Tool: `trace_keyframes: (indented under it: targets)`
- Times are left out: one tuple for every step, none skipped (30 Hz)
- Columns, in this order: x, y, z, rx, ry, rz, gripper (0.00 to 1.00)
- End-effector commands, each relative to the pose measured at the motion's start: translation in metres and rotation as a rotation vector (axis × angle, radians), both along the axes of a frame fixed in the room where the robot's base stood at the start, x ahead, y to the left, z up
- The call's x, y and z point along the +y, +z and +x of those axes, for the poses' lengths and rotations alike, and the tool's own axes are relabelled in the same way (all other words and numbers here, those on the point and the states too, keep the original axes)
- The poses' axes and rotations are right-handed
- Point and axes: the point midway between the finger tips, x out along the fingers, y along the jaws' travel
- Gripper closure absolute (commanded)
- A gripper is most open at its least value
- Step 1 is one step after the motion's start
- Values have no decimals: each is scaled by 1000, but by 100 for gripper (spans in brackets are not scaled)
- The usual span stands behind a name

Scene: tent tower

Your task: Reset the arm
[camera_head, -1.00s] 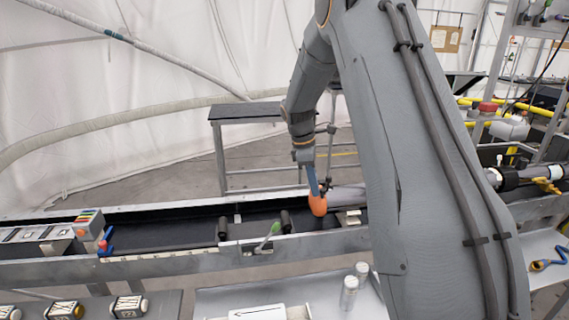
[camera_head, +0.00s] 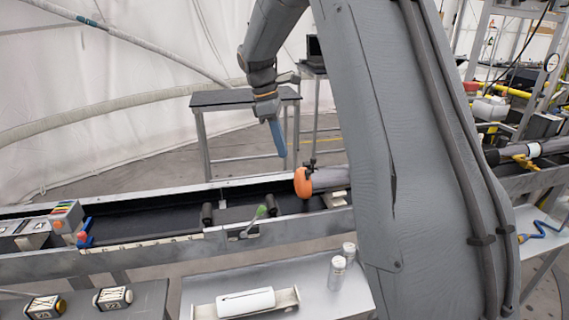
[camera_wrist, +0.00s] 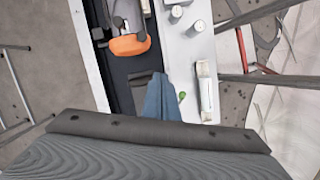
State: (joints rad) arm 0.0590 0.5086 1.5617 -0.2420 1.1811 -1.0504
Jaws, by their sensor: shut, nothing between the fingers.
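My gripper (camera_head: 278,138) shows in the head view as blue fingers hanging below the wrist of my grey arm. The fingers are together and hold nothing. They are above and behind the conveyor trough, apart from the orange-ended grey cylinder (camera_head: 303,182) lying there. In the wrist view my gripper (camera_wrist: 163,98) points toward the trough, and the orange end (camera_wrist: 130,45) shows beyond it. My large grey arm link hides part of the trough and the area behind it on the right.
The long metal conveyor trough (camera_head: 150,248) crosses the view, with a green-tipped lever (camera_head: 260,212) at its near side. A white cylinder (camera_head: 246,302) rests on a front table beside two small canisters (camera_head: 337,272). A dark-topped table (camera_head: 235,98) stands behind.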

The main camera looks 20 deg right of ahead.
Motion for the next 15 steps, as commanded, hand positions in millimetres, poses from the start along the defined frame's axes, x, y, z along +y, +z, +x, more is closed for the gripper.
trace_keyframes:
  targets:
    - [1, 3, 1, -1, 0, 0, 100]
    - [2, 6, 0, -1, 0, 0, 100]
    - [2, 8, 0, 0, 0, 1, 100]
    - [2, 9, 0, 0, 0, 1, 100]
    - [3, 10, 0, -1, -1, 1, 100]
    - [3, 11, 0, -1, -1, 1, 100]
    - [3, 12, 0, -1, -1, 1, 100]
    - [3, 12, -1, -1, -2, 1, 100]
    - [3, 11, -2, -3, -7, 2, 100]
    - [4, 9, -4, -6, -15, 4, 100]
    - [6, 7, -6, -13, -27, 6, 100]
    - [9, 3, -12, -22, -50, 10, 100]
    - [12, -1, -17, -34, -73, 15, 100]
    - [16, -6, -24, -47, -103, 21, 100]
    - [21, -14, -35, -68, -152, 32, 100]
